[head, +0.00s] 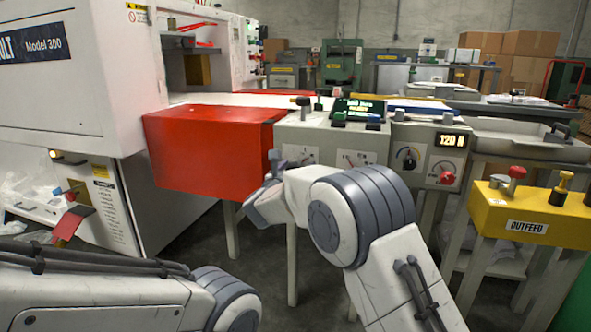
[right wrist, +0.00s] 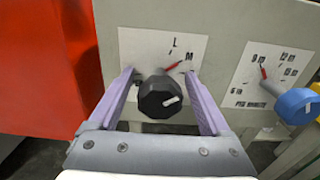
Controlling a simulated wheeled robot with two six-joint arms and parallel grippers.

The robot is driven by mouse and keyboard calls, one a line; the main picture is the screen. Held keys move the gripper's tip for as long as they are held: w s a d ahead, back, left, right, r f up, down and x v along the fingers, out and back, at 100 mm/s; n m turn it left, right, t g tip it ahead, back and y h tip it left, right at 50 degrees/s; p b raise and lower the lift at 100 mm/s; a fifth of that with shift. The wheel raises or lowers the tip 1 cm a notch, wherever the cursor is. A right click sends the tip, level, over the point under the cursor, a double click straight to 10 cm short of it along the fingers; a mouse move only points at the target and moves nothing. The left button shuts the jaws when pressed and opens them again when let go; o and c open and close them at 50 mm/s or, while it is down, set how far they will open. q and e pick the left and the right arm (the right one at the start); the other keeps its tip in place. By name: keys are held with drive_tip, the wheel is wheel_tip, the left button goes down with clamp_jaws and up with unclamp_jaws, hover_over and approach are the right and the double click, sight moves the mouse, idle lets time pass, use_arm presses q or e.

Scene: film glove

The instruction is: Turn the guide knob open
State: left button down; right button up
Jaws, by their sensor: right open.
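A black faceted knob (right wrist: 160,96) with a white mark stands out from the grey panel in the right wrist view. Behind it is a white dial plate (right wrist: 150,55) lettered L and M, with a red pointer reaching toward the M. My right gripper (right wrist: 159,77) is open, its two purple fingers on either side of the knob, with visible gaps. In the head view my right gripper (head: 272,178) is at the panel's left part, below the dial plate (head: 299,154); the black knob is hidden there. My left arm shows at the bottom left, but its gripper is out of view.
A blue knob (right wrist: 294,105) with its own dial sits to the right on the same panel. A red guard box (head: 210,148) adjoins the panel's left side. A tension panel (head: 428,158) and the yellow OUTFEED box (head: 530,212) stand to the right.

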clamp_jaws()
